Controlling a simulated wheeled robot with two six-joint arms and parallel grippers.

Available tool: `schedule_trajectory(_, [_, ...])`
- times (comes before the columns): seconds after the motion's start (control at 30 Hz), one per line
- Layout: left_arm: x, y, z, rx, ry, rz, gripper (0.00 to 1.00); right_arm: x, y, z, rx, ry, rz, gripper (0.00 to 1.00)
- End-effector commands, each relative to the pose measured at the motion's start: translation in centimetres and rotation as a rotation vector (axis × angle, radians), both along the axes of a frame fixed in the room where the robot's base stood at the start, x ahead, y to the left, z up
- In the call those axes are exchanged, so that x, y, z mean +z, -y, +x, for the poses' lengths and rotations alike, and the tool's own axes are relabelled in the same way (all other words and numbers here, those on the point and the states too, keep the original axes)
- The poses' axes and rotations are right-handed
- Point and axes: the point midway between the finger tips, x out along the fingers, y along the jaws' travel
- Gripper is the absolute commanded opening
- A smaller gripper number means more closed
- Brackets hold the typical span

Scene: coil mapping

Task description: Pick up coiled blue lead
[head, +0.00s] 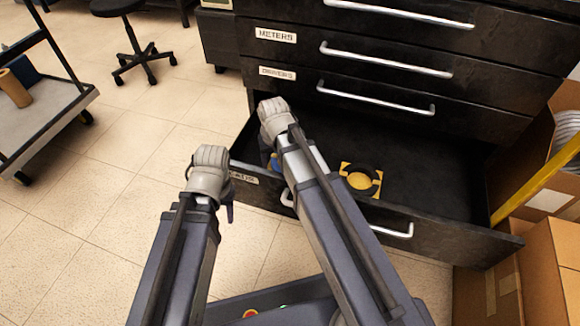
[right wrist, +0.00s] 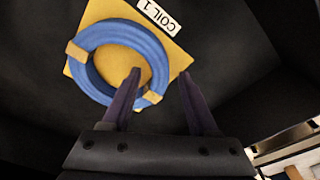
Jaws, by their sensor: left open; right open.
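The coiled blue lead (right wrist: 108,45) lies on a yellow square pad (right wrist: 182,62) labelled COIL 1, with tan ties around it. In the head view only a sliver of blue (head: 273,162) shows in the open drawer beside my right wrist. My right gripper (right wrist: 160,73) is open above it; one finger overlaps the coil's centre and the other is over the pad's edge, with part of the ring between them. Contact cannot be judged. My left gripper (head: 229,211) is outside the drawer front, holding nothing visible, its fingers mostly hidden.
The open drawer (head: 440,228) also holds a dark coil (head: 372,170) on a yellow pad. Closed drawers with metal handles (head: 375,97) rise behind. Cardboard boxes (head: 545,265) stand at the right, and a cart (head: 50,120) at the left. Floor is clear left of the drawer.

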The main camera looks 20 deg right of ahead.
Motion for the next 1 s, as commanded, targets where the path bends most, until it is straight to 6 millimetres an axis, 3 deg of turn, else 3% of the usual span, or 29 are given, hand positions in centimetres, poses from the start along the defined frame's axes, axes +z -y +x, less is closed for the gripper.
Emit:
schedule_trajectory(0.17, [0.12,0.00,0.00,0.000,0.000,0.000,0.47,0.12,0.01,0.00,0.000,0.000,0.000,0.60])
schedule_trajectory(0.7, [0.12,0.00,0.00,0.000,0.000,0.000,0.47,0.12,-0.01,-0.01,0.000,0.000,0.000,0.00])
schedule_trajectory(1.0, [0.12,0.00,0.00,0.000,0.000,0.000,0.47,0.12,-0.01,0.00,0.000,0.000,0.000,0.00])
